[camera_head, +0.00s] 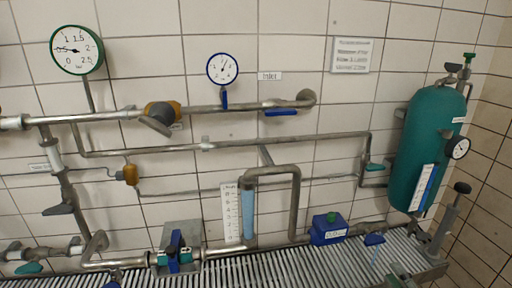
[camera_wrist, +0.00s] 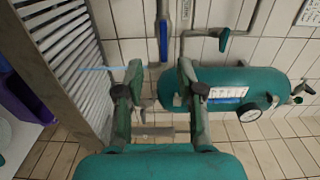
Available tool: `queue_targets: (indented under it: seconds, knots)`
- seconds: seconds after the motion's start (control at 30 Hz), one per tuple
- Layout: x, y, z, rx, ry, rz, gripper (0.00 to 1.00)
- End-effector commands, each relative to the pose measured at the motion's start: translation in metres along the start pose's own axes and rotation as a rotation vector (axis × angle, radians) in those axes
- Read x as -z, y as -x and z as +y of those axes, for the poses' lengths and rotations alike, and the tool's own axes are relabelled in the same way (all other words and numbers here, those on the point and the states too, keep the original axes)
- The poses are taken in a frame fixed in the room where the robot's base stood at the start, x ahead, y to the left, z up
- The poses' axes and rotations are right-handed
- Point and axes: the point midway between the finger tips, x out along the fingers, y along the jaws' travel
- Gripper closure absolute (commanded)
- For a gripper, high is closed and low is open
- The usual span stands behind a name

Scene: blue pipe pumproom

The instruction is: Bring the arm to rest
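My gripper (camera_wrist: 161,72) shows in the wrist view with its two dark fingers spread apart. The gap between them holds nothing. Behind the fingers are the tiled wall and, to the right, the teal pressure tank (camera_wrist: 235,86), which looks turned on its side in this view. The fingers' contact with anything behind them cannot be seen. In the head view I cannot clearly make out my gripper. The same tank (camera_head: 425,140) stands upright there at the right.
Steel pipes (camera_head: 290,142) run along the tiled wall with a green-rimmed gauge (camera_head: 76,50), a blue-rimmed gauge (camera_head: 222,69) and several valves. A slatted grating (camera_head: 270,266) lies below them; it shows at the left in the wrist view (camera_wrist: 75,50). A blue box (camera_head: 328,232) sits low on the pipework.

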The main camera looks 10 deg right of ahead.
Motion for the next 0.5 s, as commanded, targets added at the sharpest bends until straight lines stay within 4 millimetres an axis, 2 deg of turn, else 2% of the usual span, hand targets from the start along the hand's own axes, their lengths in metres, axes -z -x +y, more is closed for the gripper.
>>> queue_targets:
  seconds: [0.17, 0.23, 0.4, 0.5]
  knots:
    - [-0.035, 0.014, 0.038, -0.065, 0.053, 0.032, 0.62]
    - [-0.055, 0.025, 0.058, -0.103, 0.095, 0.05, 0.62]
    - [-0.101, 0.062, 0.099, -0.195, 0.229, 0.087, 0.62]
    - [-0.126, 0.088, 0.116, -0.244, 0.319, 0.097, 0.62]
